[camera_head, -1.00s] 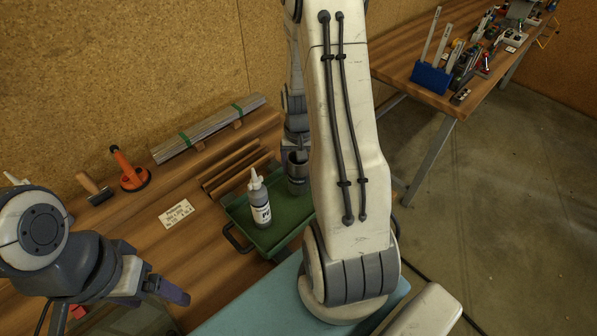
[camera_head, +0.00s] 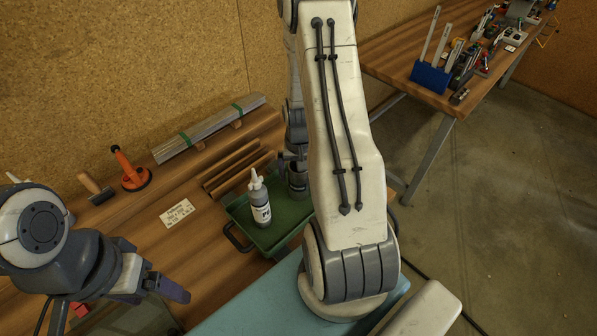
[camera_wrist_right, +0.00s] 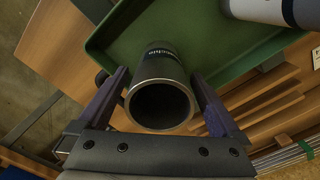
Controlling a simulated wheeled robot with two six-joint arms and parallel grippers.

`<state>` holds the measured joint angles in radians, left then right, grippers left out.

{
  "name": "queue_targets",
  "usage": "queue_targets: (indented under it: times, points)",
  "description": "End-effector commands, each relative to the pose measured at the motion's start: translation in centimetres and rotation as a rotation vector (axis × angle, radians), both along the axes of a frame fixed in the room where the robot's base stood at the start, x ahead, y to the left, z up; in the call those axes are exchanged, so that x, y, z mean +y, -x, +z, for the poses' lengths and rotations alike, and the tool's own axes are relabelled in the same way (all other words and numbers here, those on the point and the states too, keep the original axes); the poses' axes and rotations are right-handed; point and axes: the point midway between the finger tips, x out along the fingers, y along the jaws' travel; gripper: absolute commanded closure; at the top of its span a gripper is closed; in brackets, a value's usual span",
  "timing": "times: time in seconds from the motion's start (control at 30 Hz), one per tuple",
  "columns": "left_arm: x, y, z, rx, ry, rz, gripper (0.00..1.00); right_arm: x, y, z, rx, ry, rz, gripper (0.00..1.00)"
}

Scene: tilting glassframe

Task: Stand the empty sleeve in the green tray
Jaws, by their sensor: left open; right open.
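The dark grey cylindrical sleeve (camera_head: 298,184) stands in the green tray (camera_head: 238,215), behind and right of a white bottle. In the right wrist view the sleeve (camera_wrist_right: 158,68) shows its open, hollow end towards the camera, with part of a pale label on its side. My right gripper (camera_wrist_right: 160,82) is open, one finger on each side of the sleeve; contact cannot be told. In the head view my right arm hides part of the tray. My left gripper (camera_head: 150,293) is open and empty at the lower left, away from the tray.
The white bottle (camera_head: 260,202) stands in the tray close to the sleeve. Wooden strips (camera_head: 235,168), a label card (camera_head: 177,213), an orange suction tool (camera_head: 130,172) and bundled strips (camera_head: 208,127) lie on the bench. A teal surface (camera_head: 250,305) is in front.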

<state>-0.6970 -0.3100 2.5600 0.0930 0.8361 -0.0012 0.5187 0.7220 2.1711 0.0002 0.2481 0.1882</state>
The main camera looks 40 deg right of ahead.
Motion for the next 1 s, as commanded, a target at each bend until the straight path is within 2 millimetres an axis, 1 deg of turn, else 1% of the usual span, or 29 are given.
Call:
queue_targets:
  times: [0.07, 0.17, 0.27, 0.6, 0.7, 0.83, 1.0]
  points:
    - [0.0, 0.0, 0.4, 0.0, 0.0, 0.0, 0.18, 0.0, 0.0, 0.5, -0.001, 0.001, 0.0, 0.0]
    - [0.0, 0.0, -0.2, 0.0, 0.0, 0.0, 0.18, -0.1, -0.1, 1.2, -0.004, 0.002, 0.0, 0.0]
    - [0.0, 0.0, -0.7, 0.0, 0.0, 0.001, 0.18, -0.1, -0.1, 2.6, -0.006, 0.004, 0.0, 0.0]
    - [0.0, 0.0, -2.2, 0.0, 0.0, 0.004, 0.18, -0.1, -0.1, 9.3, -0.007, 0.004, 0.0, 0.0]
    - [0.0, 0.0, -2.4, 0.0, 0.0, 0.004, 0.18, -0.1, -0.1, 10.8, -0.004, 0.002, 0.0, 0.0]
    - [0.0, 0.0, -2.6, 0.0, 0.0, 0.004, 0.18, 0.0, 0.0, 12.0, -0.002, 0.001, 0.0, 0.0]
    - [0.0, 0.0, -2.6, 0.0, 0.0, 0.004, 0.18, 0.0, 0.0, 12.3, 0.0, 0.0, 0.0, 0.0]
